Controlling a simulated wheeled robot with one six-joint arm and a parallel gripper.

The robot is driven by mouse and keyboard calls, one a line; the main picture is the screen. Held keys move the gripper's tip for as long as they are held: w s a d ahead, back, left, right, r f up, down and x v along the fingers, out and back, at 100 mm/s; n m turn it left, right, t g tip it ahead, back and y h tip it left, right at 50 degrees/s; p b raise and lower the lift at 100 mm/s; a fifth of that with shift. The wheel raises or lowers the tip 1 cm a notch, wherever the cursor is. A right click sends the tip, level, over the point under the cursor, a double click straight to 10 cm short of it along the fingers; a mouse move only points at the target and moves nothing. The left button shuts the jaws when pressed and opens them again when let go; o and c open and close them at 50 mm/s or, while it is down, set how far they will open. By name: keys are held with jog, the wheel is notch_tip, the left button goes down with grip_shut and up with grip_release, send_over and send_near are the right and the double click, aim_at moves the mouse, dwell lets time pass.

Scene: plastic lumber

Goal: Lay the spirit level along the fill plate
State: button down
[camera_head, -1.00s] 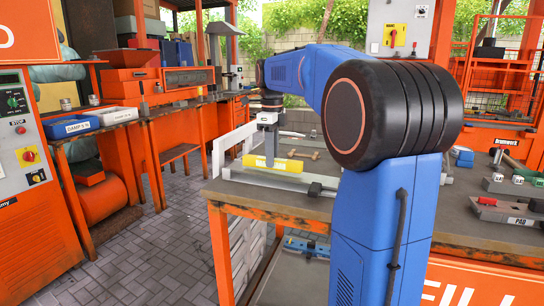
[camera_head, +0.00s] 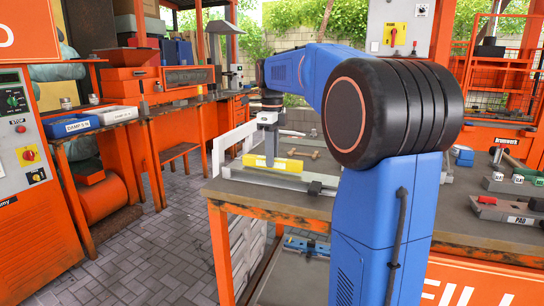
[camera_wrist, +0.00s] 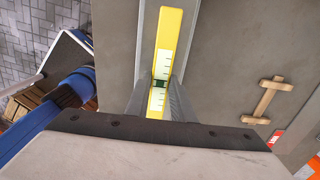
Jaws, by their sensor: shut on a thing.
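The spirit level is a yellow bar (camera_head: 289,166) with a pale marked face, held level and low over the bench. In the wrist view the level (camera_wrist: 170,32) runs lengthwise between the fingers, with a green vial near them. My gripper (camera_head: 270,160) is shut on its middle; the fingers also show in the wrist view (camera_wrist: 160,98). A long grey metal bar (camera_head: 250,178), which may be the fill plate, lies on the bench just below and in front of the level, roughly parallel. I cannot tell whether they touch.
The bench top (camera_head: 228,190) is bare at its front left corner. A white upright panel (camera_head: 222,150) stands at the bench's left edge. A small wooden piece (camera_wrist: 267,98) lies right of the level in the wrist view. Several tools stand on the right bench.

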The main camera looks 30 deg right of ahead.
jog(key=shift+f, duration=0.3)
dwell(0.7)
jog(key=c, duration=1)
grip_release()
jog(key=shift+c, duration=0.2)
jog(key=shift+r, duration=3.5)
